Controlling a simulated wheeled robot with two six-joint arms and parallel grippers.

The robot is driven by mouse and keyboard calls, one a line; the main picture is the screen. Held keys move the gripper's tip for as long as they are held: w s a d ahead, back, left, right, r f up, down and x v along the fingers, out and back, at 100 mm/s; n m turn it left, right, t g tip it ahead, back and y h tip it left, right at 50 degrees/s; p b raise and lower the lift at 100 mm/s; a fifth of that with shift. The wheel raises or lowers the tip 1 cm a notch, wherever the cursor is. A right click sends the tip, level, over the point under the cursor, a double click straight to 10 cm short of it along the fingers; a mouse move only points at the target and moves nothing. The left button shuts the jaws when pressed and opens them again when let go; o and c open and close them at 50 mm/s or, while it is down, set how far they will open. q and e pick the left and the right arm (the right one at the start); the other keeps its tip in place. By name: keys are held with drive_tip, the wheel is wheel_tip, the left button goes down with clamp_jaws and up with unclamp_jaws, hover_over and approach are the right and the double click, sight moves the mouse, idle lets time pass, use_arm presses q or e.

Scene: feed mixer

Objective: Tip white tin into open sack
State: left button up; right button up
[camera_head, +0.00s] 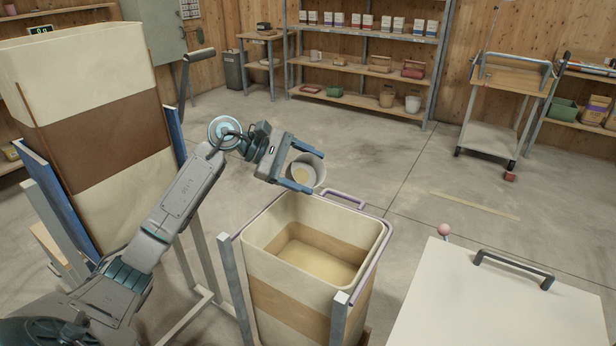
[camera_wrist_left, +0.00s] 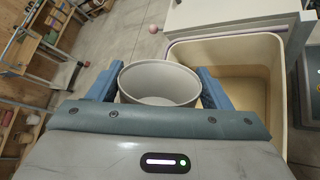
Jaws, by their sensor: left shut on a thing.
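The white tin (camera_head: 318,165) is a small round vessel, held between the blue fingers of my left gripper (camera_head: 318,168). In the head view it is tilted, and pale tan feed shows in it. In the left wrist view the tin (camera_wrist_left: 160,83) sits between both fingers (camera_wrist_left: 158,90). The open sack (camera_head: 282,298) is cream with a brown band, and stands in a metal frame in front of the tin. The tin is just beyond the sack's far left rim. The sack's mouth (camera_wrist_left: 232,85) shows right of the tin in the wrist view. My right gripper is not in view.
A tall cream and brown sack (camera_head: 85,62) stands at the left. A pale board with a dark handle (camera_head: 510,268) is at the right front. Shelves (camera_head: 365,65) line the back wall, and a trolley (camera_head: 497,110) stands at the back right. The middle floor is clear.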

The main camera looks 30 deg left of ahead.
use_arm(q)
drive_tip(key=shift+w+a+r+n+h, duration=0.2)
drive_tip(key=shift+a+n+h, duration=0.15)
drive_tip(key=shift+n+h, duration=0.45)
drive_tip(key=shift+r, duration=0.2)
drive_tip(key=shift+b, duration=0.3)
drive_tip(key=shift+f+n+h+b, duration=0.2)
drive_tip(key=shift+n+h+b, duration=0.1)
drive_tip(key=shift+h, duration=0.1)
drive_tip(key=shift+a+f+n+h+b, duration=0.1)
drive_tip(key=shift+f+n+h+b, duration=0.15)
drive_tip(key=shift+n+h+b, duration=0.8)
drive_tip(key=shift+w+n+h+b, duration=0.1)
drive_tip(key=shift+n+h+b, duration=0.25)
drive_tip(key=shift+n, duration=0.1)
drive_tip(key=shift+r+n+h, duration=0.3)
drive_tip(key=shift+r, duration=0.55)
